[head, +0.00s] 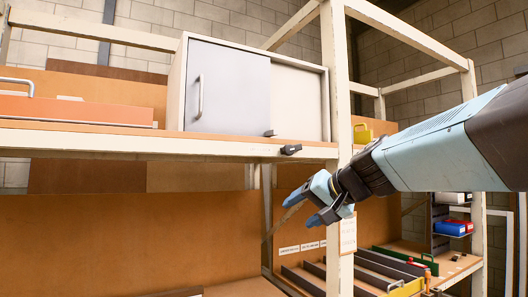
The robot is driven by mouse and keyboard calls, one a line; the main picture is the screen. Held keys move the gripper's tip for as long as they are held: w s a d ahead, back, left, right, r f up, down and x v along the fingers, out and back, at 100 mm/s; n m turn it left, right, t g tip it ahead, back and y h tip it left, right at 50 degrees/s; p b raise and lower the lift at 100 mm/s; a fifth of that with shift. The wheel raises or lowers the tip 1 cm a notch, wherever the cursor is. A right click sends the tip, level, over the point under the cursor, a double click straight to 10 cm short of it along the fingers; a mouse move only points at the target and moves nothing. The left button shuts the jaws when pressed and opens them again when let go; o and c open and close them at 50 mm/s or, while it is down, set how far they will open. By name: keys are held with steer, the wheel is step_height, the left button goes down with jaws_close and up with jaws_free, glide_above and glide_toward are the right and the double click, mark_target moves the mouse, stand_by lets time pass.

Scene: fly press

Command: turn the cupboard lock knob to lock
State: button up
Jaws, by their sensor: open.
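The cupboard (300,100) is a pale box on the upper shelf. Its grey sliding door (228,90) covers the left part of the front and has an upright bar handle (200,97). A small dark knob-like piece (270,133) sits at the door's lower right corner. A second dark knob-like piece (291,150) sticks out at the shelf's front edge below the cupboard. I cannot tell for sure which one is the lock knob, or how it is turned. My gripper (298,212) is open and empty, below both pieces, its fingers pointing down-left.
A cream rack post (338,80) stands right of the cupboard, close to my arm. An orange drawer-like box (75,110) is on the shelf at left. Below right are dividers (385,265) and a blue bin (450,228). The space under the shelf at left is open.

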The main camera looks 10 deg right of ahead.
mark_target(291, 150)
steer(key=w+d+r+m+t, duration=0.25)
steer(key=w+d+r, duration=0.2)
steer(key=r, duration=0.35)
steer(key=w+d+r+m+t, duration=0.25)
steer(key=w+r+t, duration=0.2)
steer(key=r, duration=0.25)
steer(key=shift+g, duration=0.4)
steer(key=x, duration=1.3)
steer(key=shift+w+r, duration=0.15)
steer(key=shift+w, duration=0.25)
steer(key=shift+d, duration=0.1)
jaws_close()
